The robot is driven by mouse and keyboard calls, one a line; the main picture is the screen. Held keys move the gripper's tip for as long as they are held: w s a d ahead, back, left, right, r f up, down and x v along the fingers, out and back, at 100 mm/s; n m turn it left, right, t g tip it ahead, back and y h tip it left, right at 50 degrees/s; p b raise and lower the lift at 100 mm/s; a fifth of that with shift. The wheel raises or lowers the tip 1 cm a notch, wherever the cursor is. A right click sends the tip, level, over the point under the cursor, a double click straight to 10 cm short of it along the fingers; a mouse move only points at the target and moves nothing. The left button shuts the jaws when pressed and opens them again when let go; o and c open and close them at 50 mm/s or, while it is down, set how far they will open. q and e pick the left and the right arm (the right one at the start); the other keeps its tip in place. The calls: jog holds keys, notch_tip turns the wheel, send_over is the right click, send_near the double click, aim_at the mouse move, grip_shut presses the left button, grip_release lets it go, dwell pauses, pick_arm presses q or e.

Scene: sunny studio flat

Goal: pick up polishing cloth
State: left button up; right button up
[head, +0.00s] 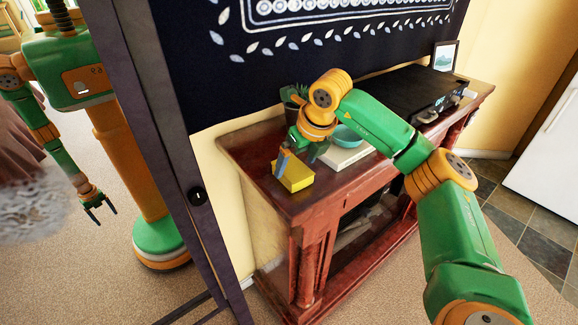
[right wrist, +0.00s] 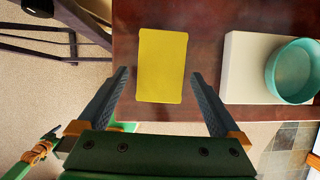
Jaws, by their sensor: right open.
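The polishing cloth is a yellow rectangle (head: 295,177) lying at the left end of a dark red wooden mantel-like cabinet top (head: 245,143). It also shows whole in the right wrist view (right wrist: 162,65). My right gripper (head: 301,156) is open and points down over the cloth. In the right wrist view the two fingers (right wrist: 161,72) lie to the left and right of the cloth in the picture, with a gap on each side. I cannot tell how far the fingertips are above the top. My left gripper is not directly in view.
A pale box or book (right wrist: 250,68) with a teal bowl (right wrist: 292,70) on it stands right of the cloth. A potted plant (head: 293,97), black device (head: 400,95) and picture frame (head: 444,56) stand farther back. A dark-framed mirror-like panel (head: 172,150) stands left, showing a green and orange robot.

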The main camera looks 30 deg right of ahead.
aim_at(294, 169)
jog(key=x, duration=0.3)
jog(key=shift+d+f, duration=0.1)
jog(key=shift+d, duration=0.05)
jog(key=shift+w+f, duration=0.15)
jog(key=shift+w, duration=0.1)
jog(key=shift+s, duration=0.3)
pick_arm(q)
jog(key=shift+r, duration=0.35)
jog(key=shift+d, duration=0.1)
pick_arm(e)
jog(key=shift+w+f, duration=0.1)
jog(key=shift+c, duration=0.2)
pick_arm(q)
jog(key=shift+w, duration=0.1)
pick_arm(e)
jog(key=c, duration=1.1)
pick_arm(q)
jog(key=shift+r, duration=0.1)
